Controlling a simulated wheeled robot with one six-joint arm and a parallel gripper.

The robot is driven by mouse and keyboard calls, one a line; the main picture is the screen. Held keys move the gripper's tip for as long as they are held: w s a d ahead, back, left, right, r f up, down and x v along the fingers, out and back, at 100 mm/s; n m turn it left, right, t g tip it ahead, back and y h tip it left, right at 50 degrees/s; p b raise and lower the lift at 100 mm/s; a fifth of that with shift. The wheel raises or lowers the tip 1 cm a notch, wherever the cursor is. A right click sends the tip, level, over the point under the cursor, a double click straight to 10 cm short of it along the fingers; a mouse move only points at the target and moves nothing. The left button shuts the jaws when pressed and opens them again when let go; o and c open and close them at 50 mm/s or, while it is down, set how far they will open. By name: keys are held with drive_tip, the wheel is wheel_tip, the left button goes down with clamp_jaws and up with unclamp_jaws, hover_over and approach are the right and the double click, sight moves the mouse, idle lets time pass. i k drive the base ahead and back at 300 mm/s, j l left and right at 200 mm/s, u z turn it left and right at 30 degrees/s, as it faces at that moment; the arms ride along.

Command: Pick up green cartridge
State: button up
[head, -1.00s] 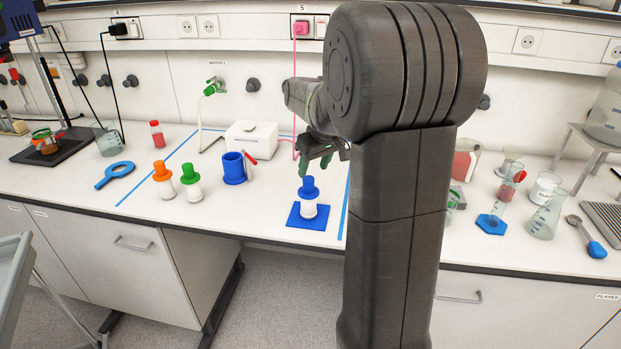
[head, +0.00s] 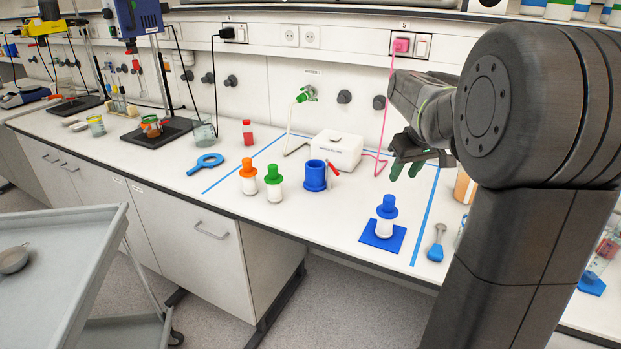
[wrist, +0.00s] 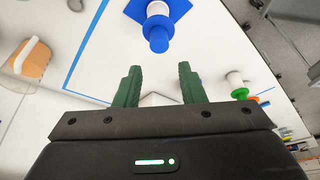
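The green cartridge (head: 273,183) stands upright on the bench in the head view, a white body with a green flanged top. It stands between an orange-topped cartridge (head: 248,177) and a blue cylindrical holder (head: 316,176). In the wrist view the green cartridge (wrist: 239,107) shows small at the right, partly cut off by my gripper's body. My gripper (head: 407,168) is above the bench, well to the right of the green cartridge. In the wrist view its two green fingers (wrist: 157,86) are apart with nothing between them.
A blue-topped cartridge (head: 385,217) stands on a blue square mat (head: 366,238) near the front edge, near my gripper. A white box (head: 337,153) stands behind the holder. A blue ring tool (head: 206,164) lies left. A grey cart (head: 60,265) stands before the bench.

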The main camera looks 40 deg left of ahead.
sight(274, 180)
drive_tip(key=u, duration=1.9)
